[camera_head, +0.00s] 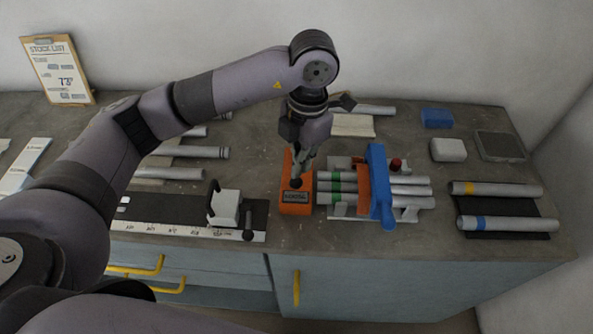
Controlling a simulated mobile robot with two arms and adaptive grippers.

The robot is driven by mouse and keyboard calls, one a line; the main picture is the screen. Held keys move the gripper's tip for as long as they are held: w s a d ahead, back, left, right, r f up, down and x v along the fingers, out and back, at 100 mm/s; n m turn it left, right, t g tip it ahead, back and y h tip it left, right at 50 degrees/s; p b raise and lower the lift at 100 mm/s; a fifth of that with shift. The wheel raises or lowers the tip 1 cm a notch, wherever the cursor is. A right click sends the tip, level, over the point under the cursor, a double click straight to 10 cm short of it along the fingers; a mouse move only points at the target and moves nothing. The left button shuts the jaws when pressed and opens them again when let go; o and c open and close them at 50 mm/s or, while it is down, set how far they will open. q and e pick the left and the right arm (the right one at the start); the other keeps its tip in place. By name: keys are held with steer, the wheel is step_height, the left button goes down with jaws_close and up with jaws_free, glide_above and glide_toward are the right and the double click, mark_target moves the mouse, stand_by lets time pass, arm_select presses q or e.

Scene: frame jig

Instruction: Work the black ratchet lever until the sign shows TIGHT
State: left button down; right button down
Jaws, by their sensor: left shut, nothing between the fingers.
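An orange block (294,207) stands on the bench left of the frame jig, with a small dark sign (295,196) on its top front. The sign's lettering is too small to read. A black knob (296,184), apparently the end of the ratchet lever, shows just above the sign; the rest of the lever is hidden. My left gripper (300,172) points down over the orange block, shut and empty, its tips close to the knob. I cannot tell whether they touch. Silver tubes with green bands (345,188) lie in the jig under a blue clamp bar (380,185). My right gripper is out of view.
A measuring board (170,213) with a white stop block (226,206) and black handle lies to the left. Tubes on a dark mat (505,226), a blue block (437,118), a white block (448,150) and a grey tray (500,146) are at right.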

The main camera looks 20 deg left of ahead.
arm_select(q)
steer(key=shift+f+b, duration=0.3)
steer(key=shift+f, duration=0.5)
steer(key=shift+w+r+p, duration=0.1)
steer(key=shift+r+p, duration=0.2)
steer(key=shift+p, duration=0.05)
steer(key=shift+w+d+r+b, duration=0.25)
steer(key=shift+w+d, duration=0.1)
steer(key=shift+w, duration=0.2)
steer(key=shift+w+d+r+b, duration=0.2)
steer(key=shift+w+d, duration=0.1)
steer(key=shift+w, duration=0.25)
steer(key=shift+w+d, duration=0.2)
steer(key=shift+w, duration=0.05)
steer(key=shift+r, duration=0.1)
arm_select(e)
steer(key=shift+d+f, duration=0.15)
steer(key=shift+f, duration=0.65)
arm_select(q)
steer(key=shift+s+a, duration=0.1)
steer(key=shift+r, duration=0.2)
step_height(320, 180, up, 12)
steer(key=w, duration=0.1)
steer(key=shift+d+f, duration=0.25)
steer(key=shift+d, duration=0.1)
steer(key=shift+w, duration=0.1)
